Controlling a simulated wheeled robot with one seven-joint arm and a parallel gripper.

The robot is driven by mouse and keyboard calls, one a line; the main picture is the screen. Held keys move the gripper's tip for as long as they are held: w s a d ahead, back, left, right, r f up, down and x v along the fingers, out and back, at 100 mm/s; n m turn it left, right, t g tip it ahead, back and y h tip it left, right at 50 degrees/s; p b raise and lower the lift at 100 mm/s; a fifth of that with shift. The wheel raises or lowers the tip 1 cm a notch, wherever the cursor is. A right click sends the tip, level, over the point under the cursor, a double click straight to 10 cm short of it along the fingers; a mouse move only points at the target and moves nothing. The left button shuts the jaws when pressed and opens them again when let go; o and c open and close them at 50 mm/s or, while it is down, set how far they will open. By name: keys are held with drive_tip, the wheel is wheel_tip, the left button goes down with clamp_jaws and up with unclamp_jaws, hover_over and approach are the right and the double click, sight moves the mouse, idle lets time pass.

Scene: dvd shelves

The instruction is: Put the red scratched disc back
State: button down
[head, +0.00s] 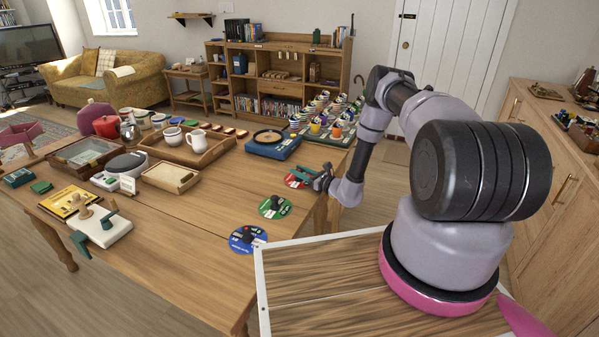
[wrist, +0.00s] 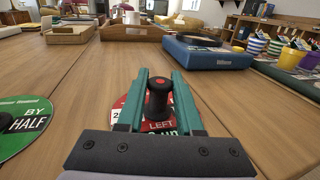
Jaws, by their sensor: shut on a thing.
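The red disc (head: 294,181) has a black knob (wrist: 157,98) with a red dot on top and white lettering that reads "LEFT". It lies level at the right edge of the wooden table, and I cannot tell whether it touches the wood. My gripper (head: 312,177) is shut on the knob, with one green finger on each side in the wrist view (wrist: 159,84). The fingers and gripper body hide part of the disc. Scratches are too small to make out. A green disc (head: 275,207) and a blue disc (head: 248,239), each with a dark knob, lie nearer along the same edge.
A blue record player (head: 273,148) with a dark round top stands behind the red disc. Striped cups (head: 322,122) stand beyond it. A wooden tray (head: 187,148) holds a white jug (head: 197,140). The table's middle (head: 200,210) is clear. A bookshelf (head: 280,75) stands at the back.

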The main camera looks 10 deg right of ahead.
drive_tip(key=c, duration=0.6)
unclamp_jaws()
drive_tip(key=shift+f, duration=0.1)
drive_tip(key=shift+o, duration=0.2)
